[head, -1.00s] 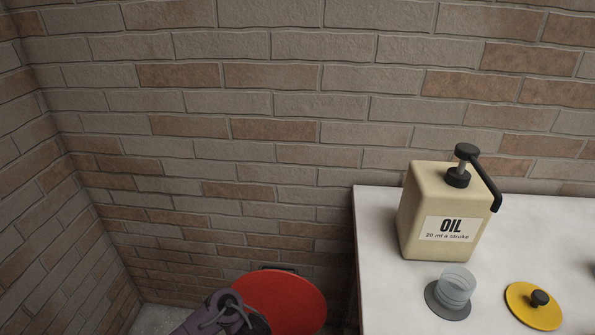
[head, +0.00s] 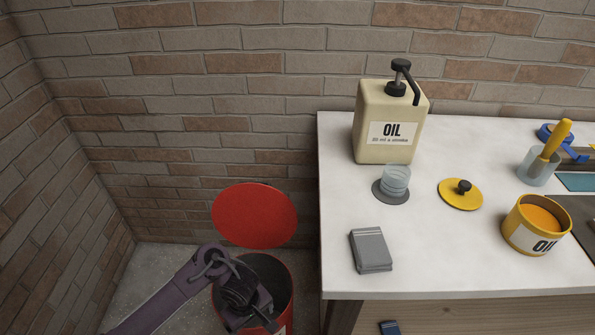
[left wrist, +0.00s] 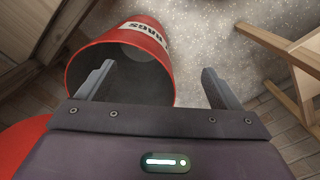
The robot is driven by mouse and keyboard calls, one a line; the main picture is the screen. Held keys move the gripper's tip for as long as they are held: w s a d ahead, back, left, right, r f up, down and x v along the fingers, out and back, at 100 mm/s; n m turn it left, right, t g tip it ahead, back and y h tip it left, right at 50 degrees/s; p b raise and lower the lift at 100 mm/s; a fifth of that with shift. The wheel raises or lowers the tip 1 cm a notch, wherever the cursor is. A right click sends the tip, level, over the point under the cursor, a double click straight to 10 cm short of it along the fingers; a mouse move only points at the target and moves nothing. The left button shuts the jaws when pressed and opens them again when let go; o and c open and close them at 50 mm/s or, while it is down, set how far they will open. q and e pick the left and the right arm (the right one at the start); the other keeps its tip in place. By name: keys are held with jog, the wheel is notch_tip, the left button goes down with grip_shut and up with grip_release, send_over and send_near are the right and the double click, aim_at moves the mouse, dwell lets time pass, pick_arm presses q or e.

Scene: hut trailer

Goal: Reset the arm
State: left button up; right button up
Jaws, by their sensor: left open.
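My left gripper (head: 247,300) is in the lower middle of the head view, over the mouth of the red bin (head: 291,310). Its arm comes in from the bottom left. In the left wrist view the two fingers (left wrist: 160,85) are spread wide with nothing between them. The red bin also shows there, with its white label and open mouth (left wrist: 132,65) beyond the left finger. The bin's round red lid (head: 255,215) stands raised behind the mouth. My arm hides part of the bin. My right gripper is not in view.
A white worktop (head: 440,270) stands right of the bin. Brick walls close the back and left.

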pick_arm(q)
jog(key=s+f+m+h, duration=0.2)
jog(key=s+f, duration=0.2)
jog(key=f, duration=0.6)
jog(key=s+f+m+h, duration=0.25)
jog(key=s+f, duration=0.25)
jog(key=f, duration=0.4)
jog(key=s+a+f+m+y, duration=0.1)
jog(key=s+a+f+m, duration=0.1)
jog(key=s, duration=0.4)
jog(key=s+a+f+m+y, duration=0.2)
jog(key=s+a+f, duration=0.3)
jog(key=s+a, duration=0.1)
jog(key=s+a+f+m+t+y, duration=0.1)
jog(key=s+a+f+m, duration=0.1)
jog(key=s, duration=0.6)
jog(key=shift+s+a+f+y, duration=0.15)
jog(key=shift+a+f+y, duration=0.2)
jog(key=shift+a+f, duration=0.55)
